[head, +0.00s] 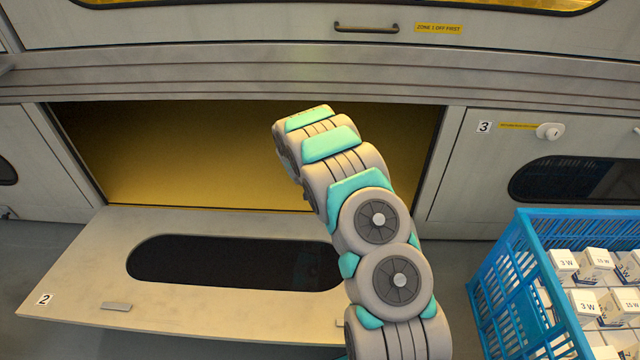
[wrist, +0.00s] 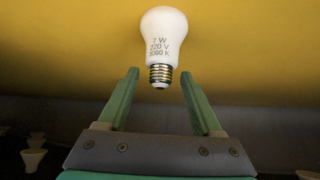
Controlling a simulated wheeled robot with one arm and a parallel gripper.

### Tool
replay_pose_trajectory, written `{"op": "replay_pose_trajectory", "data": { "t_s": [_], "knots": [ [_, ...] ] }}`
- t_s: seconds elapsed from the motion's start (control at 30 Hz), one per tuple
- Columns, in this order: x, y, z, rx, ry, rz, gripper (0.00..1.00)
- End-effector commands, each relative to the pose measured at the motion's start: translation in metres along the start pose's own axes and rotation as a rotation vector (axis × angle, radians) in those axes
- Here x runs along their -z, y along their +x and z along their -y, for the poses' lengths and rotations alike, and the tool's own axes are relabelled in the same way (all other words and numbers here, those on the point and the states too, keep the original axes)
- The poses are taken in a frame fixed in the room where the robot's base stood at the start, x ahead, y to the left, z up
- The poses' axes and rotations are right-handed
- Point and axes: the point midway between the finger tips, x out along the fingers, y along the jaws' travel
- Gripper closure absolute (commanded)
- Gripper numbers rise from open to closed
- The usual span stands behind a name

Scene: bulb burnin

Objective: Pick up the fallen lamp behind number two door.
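A white lamp bulb (wrist: 163,38) marked 7 W, 220 V shows in the wrist view, lying on a yellow surface (wrist: 60,50) with its metal screw base toward me. My gripper (wrist: 160,73) is open, its two green fingers apart on either side of the line to the base. The base shows between and just beyond the fingertips; contact is not visible. In the head view, door number two (head: 80,290) is folded down open and my arm reaches into the yellow-lit compartment (head: 180,150). The bulb and my gripper are hidden there.
A blue crate (head: 500,285) of boxed bulbs stands at the right. Door three (head: 468,170) is shut beside the opening. Pale cone-shaped sockets (wrist: 33,158) show at the lower edges of the wrist view. The compartment's left part looks clear.

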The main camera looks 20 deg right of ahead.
Motion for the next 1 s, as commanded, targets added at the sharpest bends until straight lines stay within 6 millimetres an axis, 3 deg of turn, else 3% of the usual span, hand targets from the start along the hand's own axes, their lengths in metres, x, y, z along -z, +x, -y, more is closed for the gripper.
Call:
{"op": "replay_pose_trajectory", "data": {
  "t_s": [0.07,0.57,1.0],
  "knots": [
    [-0.0001,0.0,0.0002,0.0,0.0,0.0,0.42],
    [-0.0005,0.0,0.0003,0.0,0.0,0.001,0.98],
    [-0.0016,0.0003,0.0002,0.0,-0.001,0.002,1.0]
  ]
}}
